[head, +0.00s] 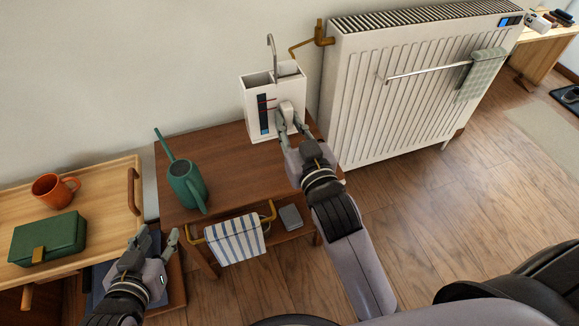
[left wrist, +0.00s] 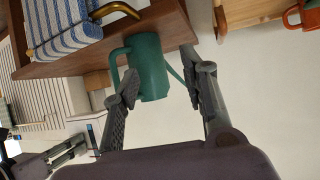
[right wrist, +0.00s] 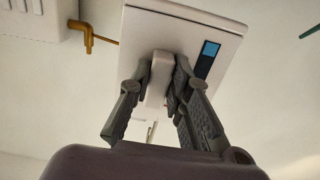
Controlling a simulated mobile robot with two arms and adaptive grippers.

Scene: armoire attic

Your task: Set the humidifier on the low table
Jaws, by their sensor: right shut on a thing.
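The humidifier (head: 259,103) is a white box with a dark level strip and a thin metal spout on top. It is upright at the back right of the low brown wooden table (head: 232,158); I cannot tell if its base touches the top. My right gripper (head: 290,125) is shut on the humidifier's front handle. The right wrist view shows the fingers (right wrist: 160,85) on both sides of this white handle, with the humidifier body (right wrist: 205,30) behind. My left gripper (head: 160,245) is open and empty, low in front of the table's left side; its fingers also show in the left wrist view (left wrist: 165,85).
A green watering can (head: 187,185) stands on the table's left part. A striped towel (head: 236,239) hangs from a brass rail at the front. A white radiator (head: 410,90) is close on the right. A tray at left holds an orange mug (head: 52,191) and green box (head: 48,238).

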